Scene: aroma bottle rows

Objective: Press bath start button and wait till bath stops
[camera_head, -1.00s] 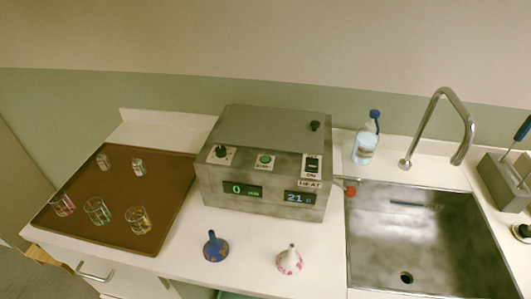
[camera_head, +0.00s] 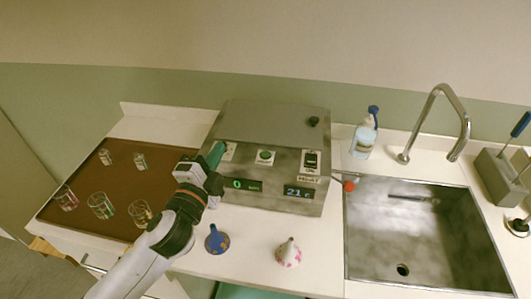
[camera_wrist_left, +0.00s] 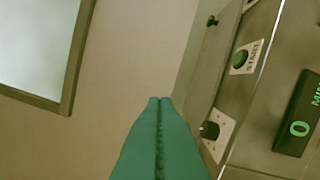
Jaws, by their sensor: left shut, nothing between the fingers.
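The grey bath box (camera_head: 270,125) stands on the counter with its lid shut. Its green start button (camera_head: 265,156) is on the sloped front panel, and it also shows in the left wrist view (camera_wrist_left: 239,58). The minute display (camera_head: 243,184) reads 0 and the temperature display (camera_head: 299,192) reads about 21. A black knob (camera_wrist_left: 209,130) is left of the button. My left gripper (camera_head: 216,152) is shut and empty at the panel's left end, covering the knob in the head view. Its green fingers are apart from the start button. My right gripper is not in view.
A brown tray (camera_head: 120,170) with several small glasses lies at the left. A blue funnel (camera_head: 217,241) and a white funnel (camera_head: 289,254) stand in front of the box. A sink (camera_head: 420,235), a tall faucet (camera_head: 464,130) and a bottle (camera_head: 363,138) are at the right.

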